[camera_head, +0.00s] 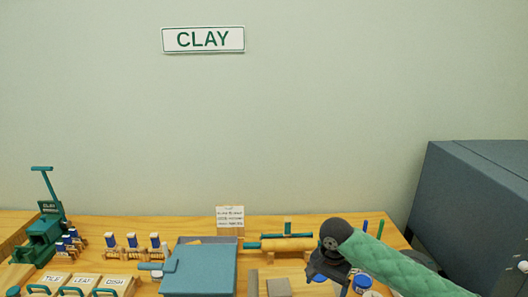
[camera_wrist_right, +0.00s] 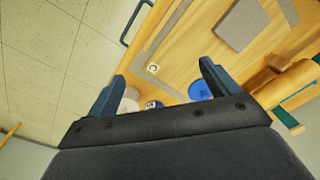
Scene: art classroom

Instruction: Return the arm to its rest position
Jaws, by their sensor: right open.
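My right arm, in a green quilted sleeve (camera_head: 395,268), comes in from the lower right in the head view. Its dark gripper (camera_head: 328,272) hangs over the right part of the wooden table (camera_head: 385,236). In the right wrist view the gripper (camera_wrist_right: 162,70) shows two dark blue fingers spread wide, with nothing between them. The fingers point over the table edge, with the tiled floor (camera_wrist_right: 60,60) at the left. My left gripper is in neither view.
Near the gripper are a blue-lidded jar (camera_head: 362,283), a grey block (camera_head: 279,287) and a rolling pin (camera_head: 287,244) on a stand. A teal-lidded box (camera_head: 200,270) is left of them. A large blue-grey cabinet (camera_head: 475,205) stands at the right.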

